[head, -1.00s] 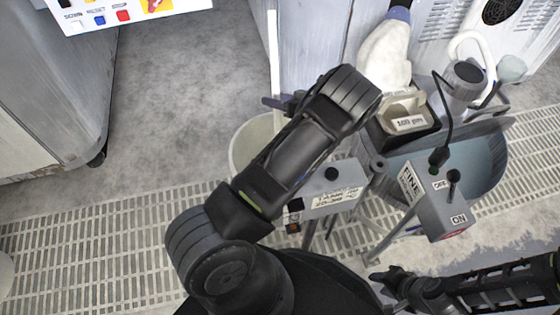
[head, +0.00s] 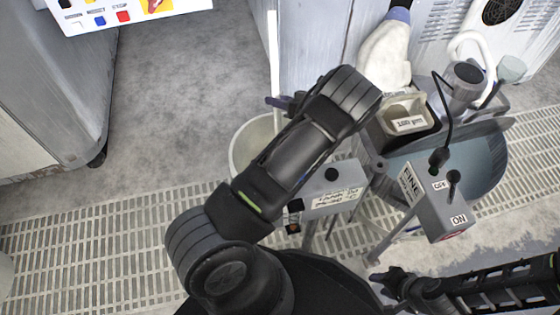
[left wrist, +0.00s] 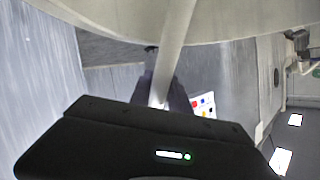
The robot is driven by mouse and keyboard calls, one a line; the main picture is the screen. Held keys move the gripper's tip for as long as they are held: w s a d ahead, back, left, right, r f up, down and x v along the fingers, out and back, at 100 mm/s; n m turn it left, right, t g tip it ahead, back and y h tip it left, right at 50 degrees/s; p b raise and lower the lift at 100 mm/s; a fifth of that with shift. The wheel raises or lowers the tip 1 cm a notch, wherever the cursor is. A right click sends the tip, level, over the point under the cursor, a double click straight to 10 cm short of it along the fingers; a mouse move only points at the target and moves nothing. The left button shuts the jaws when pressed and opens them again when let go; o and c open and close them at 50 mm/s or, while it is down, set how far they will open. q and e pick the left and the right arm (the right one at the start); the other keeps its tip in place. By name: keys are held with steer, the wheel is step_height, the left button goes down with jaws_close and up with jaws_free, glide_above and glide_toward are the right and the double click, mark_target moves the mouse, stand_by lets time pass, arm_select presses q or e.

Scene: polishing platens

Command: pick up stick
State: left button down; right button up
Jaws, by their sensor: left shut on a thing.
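The stick is a thin white rod (head: 273,60) standing nearly upright. Its lower part runs down toward a pale round bucket (head: 243,150). My left gripper (head: 279,102) is shut on the stick above the bucket rim, partly hidden by my own left arm. In the left wrist view the stick (left wrist: 178,45) runs between the fingers of my left gripper (left wrist: 161,92). The stick's lower end is hidden. My right gripper (head: 382,281) is low in the head view, apart from the stick, and its jaws are too small to read.
A grey control box (head: 335,190) stands right of the bucket, beside a blue-grey basin (head: 480,165) with a second switch box (head: 440,205). A beige labelled container (head: 408,115) sits behind. Grey cabinets stand left and behind. The floor grating (head: 100,240) at left is clear.

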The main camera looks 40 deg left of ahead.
arm_select(q)
steer(key=shift+r, duration=0.1)
stand_by(0.4)
step_height(320, 180, up, 10)
steer(key=p, duration=0.3)
stand_by(0.9)
